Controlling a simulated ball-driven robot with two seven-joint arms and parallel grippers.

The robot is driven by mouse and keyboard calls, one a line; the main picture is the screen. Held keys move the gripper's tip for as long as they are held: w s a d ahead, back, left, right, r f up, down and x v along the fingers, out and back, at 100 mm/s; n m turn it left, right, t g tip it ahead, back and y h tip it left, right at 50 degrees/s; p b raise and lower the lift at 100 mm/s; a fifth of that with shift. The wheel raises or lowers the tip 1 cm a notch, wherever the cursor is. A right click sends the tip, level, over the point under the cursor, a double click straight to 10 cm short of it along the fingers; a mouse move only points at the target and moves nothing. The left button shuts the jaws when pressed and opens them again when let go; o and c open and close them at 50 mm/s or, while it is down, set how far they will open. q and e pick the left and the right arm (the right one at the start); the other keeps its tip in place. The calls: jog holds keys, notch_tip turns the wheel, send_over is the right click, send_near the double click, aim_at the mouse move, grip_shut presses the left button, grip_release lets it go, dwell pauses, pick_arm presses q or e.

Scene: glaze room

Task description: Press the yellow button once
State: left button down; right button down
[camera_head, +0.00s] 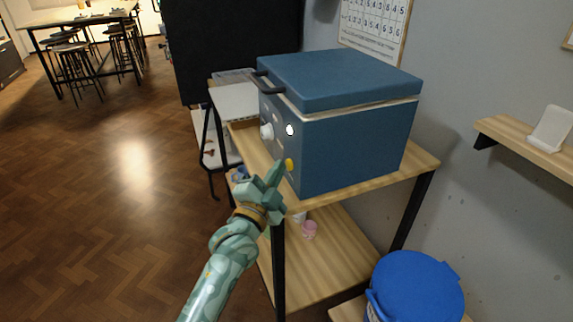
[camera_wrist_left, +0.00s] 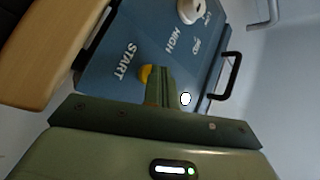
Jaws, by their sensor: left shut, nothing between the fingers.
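The yellow button (camera_head: 289,165) sits low on the control face of a blue box-shaped kiln (camera_head: 352,140). In the left wrist view the yellow button (camera_wrist_left: 145,74) shows beside the word START, partly covered by my fingers. My left gripper (camera_head: 275,172) is shut and empty, its fingertips just left of the button in the head view. In the left wrist view the shut fingertips (camera_wrist_left: 160,72) overlap the button's edge. I cannot tell whether they touch it. My right gripper is in neither view.
A white knob (camera_head: 267,131) and a white round spot (camera_head: 290,129) are above the button. A dark handle (camera_head: 268,83) sticks out from the lid. The kiln stands on a wooden shelf unit (camera_head: 330,196). A blue-lidded bin (camera_head: 416,284) stands at lower right. Floor at left is clear.

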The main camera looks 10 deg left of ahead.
pick_arm(q)
jog(key=shift+s+a+r+p, duration=0.15)
jog(key=shift+s+a+p, duration=0.15)
jog(key=shift+a, duration=0.05)
jog(key=shift+s+a, duration=0.15)
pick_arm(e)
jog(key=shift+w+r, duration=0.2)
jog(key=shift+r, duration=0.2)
